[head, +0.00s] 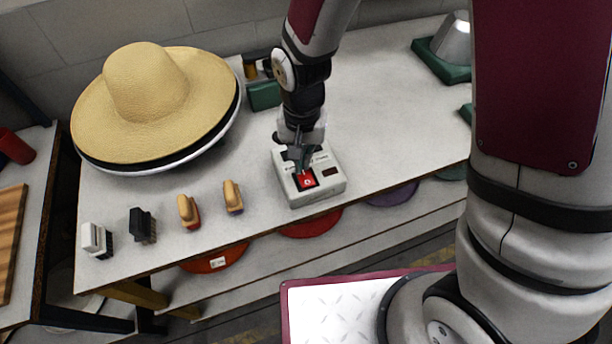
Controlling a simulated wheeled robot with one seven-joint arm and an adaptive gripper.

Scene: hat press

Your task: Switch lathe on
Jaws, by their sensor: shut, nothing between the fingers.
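A light grey switch box (318,193) sits near the front edge of the white bench. It has a red switch (306,180) on top and a small dark window to its right. My gripper (301,166) is shut and empty, pointing down over the box with its fingertips at or just above the red switch; I cannot tell whether they touch it. The gripper hides part of the label and the back of the box. A straw hat (150,90) rests on a round black and white base at the left of the bench, which may be the lathe.
Several brushes (188,211) stand along the bench's (385,110) front left. A green-based machine (445,50) stands at the back right. Green and dark items (263,95) sit behind my gripper. Coloured discs (310,226) lie on the shelf below. The bench right of the box is clear.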

